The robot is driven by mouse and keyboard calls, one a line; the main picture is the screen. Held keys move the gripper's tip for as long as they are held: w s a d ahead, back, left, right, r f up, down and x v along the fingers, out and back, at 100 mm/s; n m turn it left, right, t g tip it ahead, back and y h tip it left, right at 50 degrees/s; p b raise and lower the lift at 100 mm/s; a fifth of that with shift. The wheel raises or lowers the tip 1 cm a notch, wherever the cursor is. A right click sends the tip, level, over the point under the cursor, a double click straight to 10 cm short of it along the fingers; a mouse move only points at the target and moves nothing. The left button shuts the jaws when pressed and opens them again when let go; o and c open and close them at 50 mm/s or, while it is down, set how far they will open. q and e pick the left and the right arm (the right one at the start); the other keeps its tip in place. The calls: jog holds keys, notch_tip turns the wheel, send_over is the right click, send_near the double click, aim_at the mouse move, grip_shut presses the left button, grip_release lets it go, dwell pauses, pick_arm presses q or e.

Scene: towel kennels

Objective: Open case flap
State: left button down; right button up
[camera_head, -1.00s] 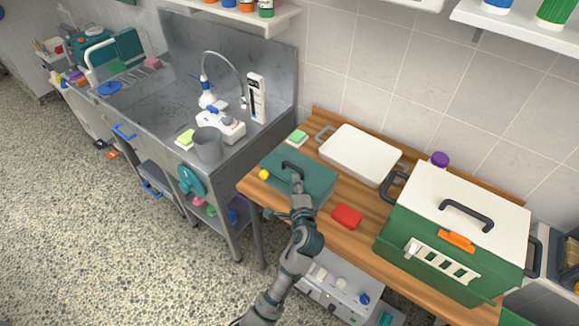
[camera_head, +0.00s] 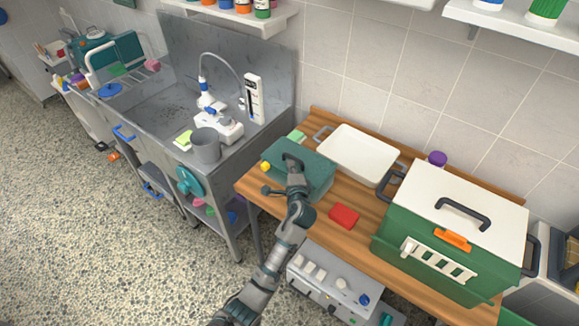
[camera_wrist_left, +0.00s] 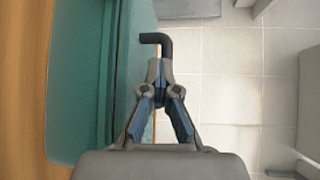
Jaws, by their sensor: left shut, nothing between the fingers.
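The teal case (camera_head: 318,172) lies on the wooden table, left of the white tray. Its dark handle shows in the left wrist view (camera_wrist_left: 157,39), just beyond my fingertips. My left gripper (camera_head: 291,165) is over the case's top at the handle, covering part of it. In the left wrist view my left gripper (camera_wrist_left: 160,72) is shut with nothing between its fingers. Its tips are at or touching the handle; I cannot tell which. The teal case (camera_wrist_left: 80,80) fills the left of that view. Whether its flap is slightly raised is unclear. My right gripper is out of view.
A red block (camera_head: 344,216) lies right of the case, a yellow ball (camera_head: 265,167) at its left corner. The white tray (camera_head: 357,153) is behind, and a green carrier with a white lid (camera_head: 440,240) stands to the right. The sink counter (camera_head: 150,110) is left.

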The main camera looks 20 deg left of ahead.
pick_arm(q)
jog(key=shift+d, duration=0.35)
jog(key=c, duration=1.7)
grip_release()
jog(key=shift+a, duration=0.2)
jog(key=shift+o, duration=1.3)
jog(key=shift+a+f, duration=0.1)
jog(key=shift+a, duration=0.25)
jog(key=shift+a+f, duration=0.1)
jog(key=shift+a, duration=0.55)
jog(key=shift+s+d, duration=0.1)
jog(key=shift+s, duration=0.05)
jog(key=v, duration=1.1)
jog(key=shift+s+a, duration=0.25)
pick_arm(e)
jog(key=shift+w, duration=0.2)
